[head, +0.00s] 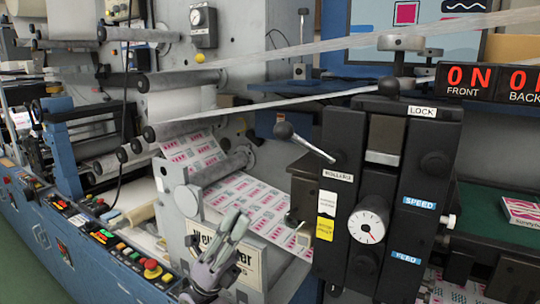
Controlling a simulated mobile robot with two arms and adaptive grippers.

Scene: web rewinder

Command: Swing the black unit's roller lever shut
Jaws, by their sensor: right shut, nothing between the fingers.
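The black unit (345,130) stands right of centre in the head view. Its roller lever (305,143) is a chrome rod with a black ball at its end. My right gripper (236,219) is shut and empty. It shows below and left of the lever, in front of the printed web, apart from the lever. My left gripper is not in view.
The printed web (255,205) runs behind my gripper. A button panel (120,250) lies at lower left.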

